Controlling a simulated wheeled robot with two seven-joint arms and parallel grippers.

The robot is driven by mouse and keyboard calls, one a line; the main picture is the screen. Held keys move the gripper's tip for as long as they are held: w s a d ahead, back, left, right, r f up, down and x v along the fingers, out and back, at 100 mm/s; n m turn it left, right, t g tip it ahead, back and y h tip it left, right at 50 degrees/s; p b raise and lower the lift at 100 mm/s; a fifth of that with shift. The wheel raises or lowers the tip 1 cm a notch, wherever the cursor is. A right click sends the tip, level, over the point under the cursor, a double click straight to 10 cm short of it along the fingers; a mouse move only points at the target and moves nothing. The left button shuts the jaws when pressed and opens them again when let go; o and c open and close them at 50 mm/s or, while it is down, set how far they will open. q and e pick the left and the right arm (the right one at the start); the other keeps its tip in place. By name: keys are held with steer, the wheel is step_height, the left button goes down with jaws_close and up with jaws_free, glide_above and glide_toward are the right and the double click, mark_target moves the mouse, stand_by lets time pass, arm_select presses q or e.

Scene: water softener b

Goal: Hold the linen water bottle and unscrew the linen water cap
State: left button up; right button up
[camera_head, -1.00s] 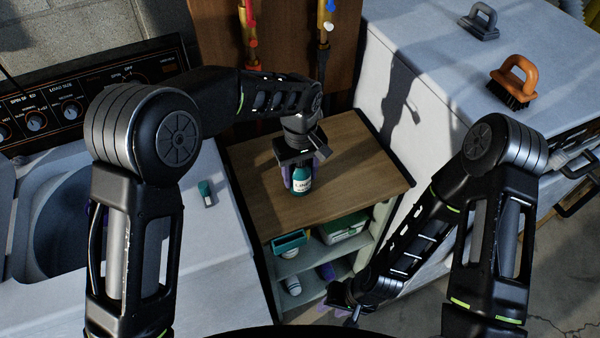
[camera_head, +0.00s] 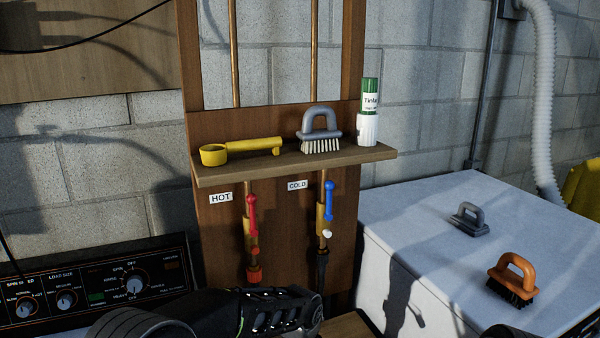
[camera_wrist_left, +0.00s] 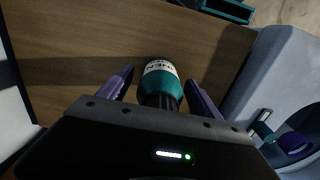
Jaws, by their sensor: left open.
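The linen water bottle (camera_wrist_left: 160,80) is teal with a white label and is on the wooden top in the left wrist view. A dark ribbed part (camera_wrist_left: 160,102), apparently its cap, lies at the end nearest my palm, partly hidden. My left gripper (camera_wrist_left: 159,77) is open, with one purple finger on each side of the bottle. Gaps show between the fingers and the bottle. In the head view only part of my left arm shows at the bottom edge; the bottle is out of that view. My right gripper is in neither current view.
The wooden top (camera_wrist_left: 85,70) around the bottle is clear. A small teal and white item (camera_wrist_left: 262,128) lies on the pale washer at right. The head view shows a wall shelf (camera_head: 300,165) with a yellow scoop (camera_head: 240,150), grey brush (camera_head: 320,132) and green-white bottle (camera_head: 369,110).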

arm_select(q)
step_height(320, 180, up, 12)
steer(key=shift+r, duration=0.1)
stand_by(0.6)
